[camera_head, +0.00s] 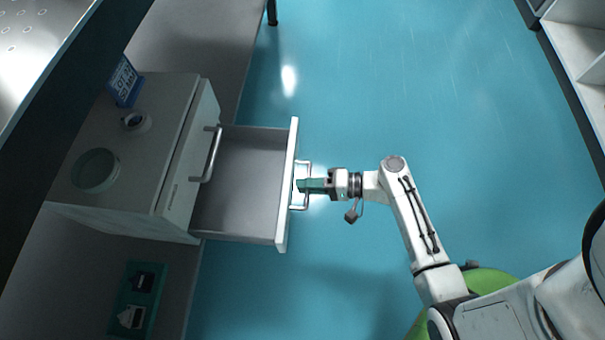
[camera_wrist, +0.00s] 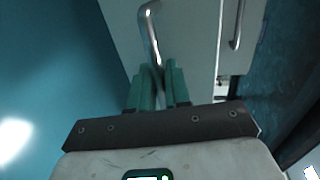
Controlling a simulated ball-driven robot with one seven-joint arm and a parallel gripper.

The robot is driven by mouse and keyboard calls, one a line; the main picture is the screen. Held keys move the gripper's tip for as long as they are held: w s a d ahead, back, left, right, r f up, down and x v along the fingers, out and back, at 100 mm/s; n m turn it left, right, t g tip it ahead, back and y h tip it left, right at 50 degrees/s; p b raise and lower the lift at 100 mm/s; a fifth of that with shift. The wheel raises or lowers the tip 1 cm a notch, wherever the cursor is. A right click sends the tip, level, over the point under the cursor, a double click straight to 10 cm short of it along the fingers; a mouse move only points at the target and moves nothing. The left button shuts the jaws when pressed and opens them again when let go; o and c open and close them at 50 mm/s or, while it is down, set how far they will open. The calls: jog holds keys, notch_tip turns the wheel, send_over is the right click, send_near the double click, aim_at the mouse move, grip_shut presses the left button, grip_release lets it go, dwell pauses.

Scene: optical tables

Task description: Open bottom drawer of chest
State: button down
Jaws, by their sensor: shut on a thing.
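The white chest (camera_head: 128,140) stands on a grey bench at the left of the head view. Its bottom drawer (camera_head: 240,183) is pulled well out, and its grey inside looks empty. The upper drawer is shut, with its metal handle (camera_head: 212,155) on its front. My gripper (camera_head: 303,186) is in front of the open drawer, its green fingers shut on the bottom drawer's handle (camera_head: 306,166). In the wrist view the green fingers (camera_wrist: 160,70) close around the curved metal handle (camera_wrist: 150,28), in front of the pale drawer front.
A green tray (camera_head: 137,298) with dark and white items lies on the bench (camera_head: 70,275). The blue floor around my arm is clear.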

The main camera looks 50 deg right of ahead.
jog(key=c, duration=1.3)
grip_release()
jog(key=p+v, duration=0.2)
jog(key=v, duration=0.8)
jog(key=shift+s+d+p, duration=0.25)
jog(key=shift+p, duration=0.15)
